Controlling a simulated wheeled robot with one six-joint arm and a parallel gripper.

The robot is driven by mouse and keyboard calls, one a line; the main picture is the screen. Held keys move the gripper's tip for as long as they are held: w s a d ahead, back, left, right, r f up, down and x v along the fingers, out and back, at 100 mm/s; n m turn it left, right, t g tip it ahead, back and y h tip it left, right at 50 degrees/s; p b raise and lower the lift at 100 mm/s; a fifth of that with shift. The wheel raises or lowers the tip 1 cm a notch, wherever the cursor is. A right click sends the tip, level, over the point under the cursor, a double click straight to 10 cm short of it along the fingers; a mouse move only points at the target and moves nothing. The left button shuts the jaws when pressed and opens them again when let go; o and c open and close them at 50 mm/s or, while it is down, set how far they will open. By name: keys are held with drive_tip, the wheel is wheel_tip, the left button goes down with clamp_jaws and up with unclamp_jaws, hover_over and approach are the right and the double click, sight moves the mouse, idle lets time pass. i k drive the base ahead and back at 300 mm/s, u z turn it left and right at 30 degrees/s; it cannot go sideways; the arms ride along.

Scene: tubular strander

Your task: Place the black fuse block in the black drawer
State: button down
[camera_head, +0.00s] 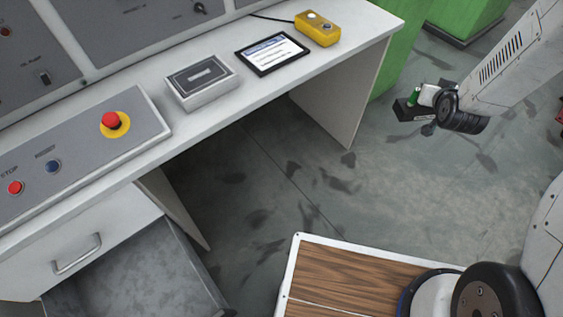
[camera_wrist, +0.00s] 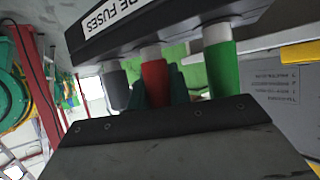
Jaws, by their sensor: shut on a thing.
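The black fuse block (camera_head: 405,110) is held off the floor at the upper right of the head view, to the right of the desk. In the wrist view the block (camera_wrist: 165,22) fills the top, with a label ending in "FUSES" and grey, red and green fuses on it. My gripper (camera_head: 427,99) is shut on it; in the wrist view the dark teal fingers (camera_wrist: 174,84) show around the red fuse, and their exact contact is partly hidden. An open drawer with a dark grey inside (camera_head: 140,272) is at the lower left; its inside looks empty where visible.
A light drawer front with a handle (camera_head: 77,254) is under the desk (camera_head: 225,108). On the desk are a grey box (camera_head: 201,86), a tablet (camera_head: 271,54), a yellow box (camera_head: 318,29) and a red stop button (camera_head: 111,119). Clear floor lies between desk and gripper.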

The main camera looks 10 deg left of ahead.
sight(135, 293)
drive_tip(key=k, duration=0.25)
drive_tip(key=z, duration=1.65)
drive_tip(key=i, duration=2.1)
drive_tip(key=u, duration=4.65)
drive_tip(key=i, duration=1.55)
